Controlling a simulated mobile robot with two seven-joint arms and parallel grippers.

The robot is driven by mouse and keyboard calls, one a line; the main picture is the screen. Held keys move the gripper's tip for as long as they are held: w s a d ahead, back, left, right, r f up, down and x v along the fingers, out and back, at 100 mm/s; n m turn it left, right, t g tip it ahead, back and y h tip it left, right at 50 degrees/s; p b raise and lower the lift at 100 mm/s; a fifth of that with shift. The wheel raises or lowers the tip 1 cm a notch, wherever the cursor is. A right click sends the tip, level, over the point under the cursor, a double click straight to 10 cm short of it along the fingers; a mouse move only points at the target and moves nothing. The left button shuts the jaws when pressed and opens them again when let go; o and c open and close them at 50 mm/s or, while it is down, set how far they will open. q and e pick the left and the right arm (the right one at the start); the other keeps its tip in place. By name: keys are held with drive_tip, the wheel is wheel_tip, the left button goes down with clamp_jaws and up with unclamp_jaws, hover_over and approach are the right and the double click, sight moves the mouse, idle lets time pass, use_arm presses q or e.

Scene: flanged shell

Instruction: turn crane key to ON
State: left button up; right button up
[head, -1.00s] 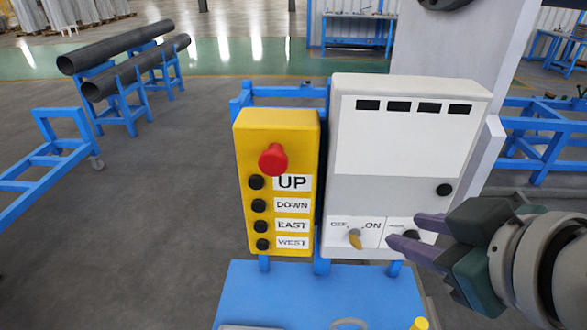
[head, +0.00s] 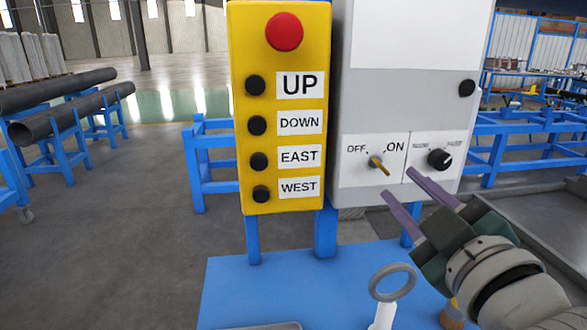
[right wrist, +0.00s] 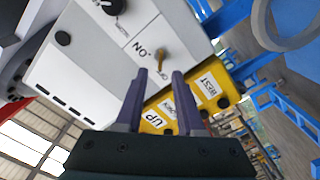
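The crane key (head: 379,165) is a small tan key in a grey-white control box (head: 408,105), below and between the labels OFF and ON. Its handle slants from upper left to lower right. My right gripper (head: 398,183) is open and empty, just below and right of the key, its two purple fingers pointing up-left at it. In the right wrist view the key (right wrist: 160,58) shows just beyond the gap between the open fingertips (right wrist: 159,75). I cannot see contact. My left gripper is not in view.
A black knob (head: 439,158) sits right of the key. A yellow pendant (head: 243,130) with a red button and several black buttons stands to the left. A blue surface (head: 260,290) with a grey ring (head: 393,282) lies below. Dark pipes (head: 70,108) rest far left.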

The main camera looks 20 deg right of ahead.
sight(384, 170)
drive_tip(key=x, duration=0.6)
drive_tip(key=shift+w, duration=0.15)
drive_tip(key=shift+c, duration=0.2)
clamp_jaws()
